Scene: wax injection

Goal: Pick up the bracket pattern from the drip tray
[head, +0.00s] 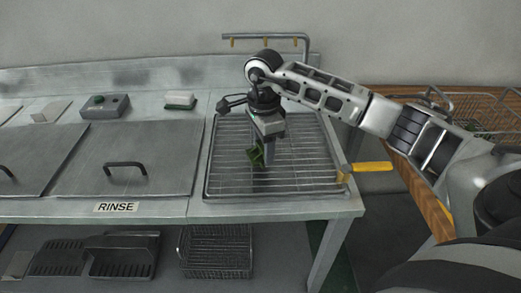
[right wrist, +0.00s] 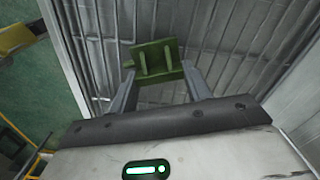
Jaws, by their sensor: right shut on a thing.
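The green bracket pattern (head: 256,157) is at the drip tray (head: 310,178), a wire-rack tray set in the steel bench. My right gripper (head: 262,160) points down over the tray and is shut on the bracket pattern. In the right wrist view the pattern (right wrist: 157,62) sits between the two fingers (right wrist: 160,88), with ribs showing on its face. I cannot tell whether the pattern touches the rack. My left gripper is not in view.
A yellow handle (head: 372,167) sticks out at the tray's right edge. Left of the tray are lidded tanks with a RINSE label (head: 116,207). A grey box (head: 105,106) and a brush (head: 180,99) stand behind them. A wire basket (head: 480,108) is on the wooden-edged table at right.

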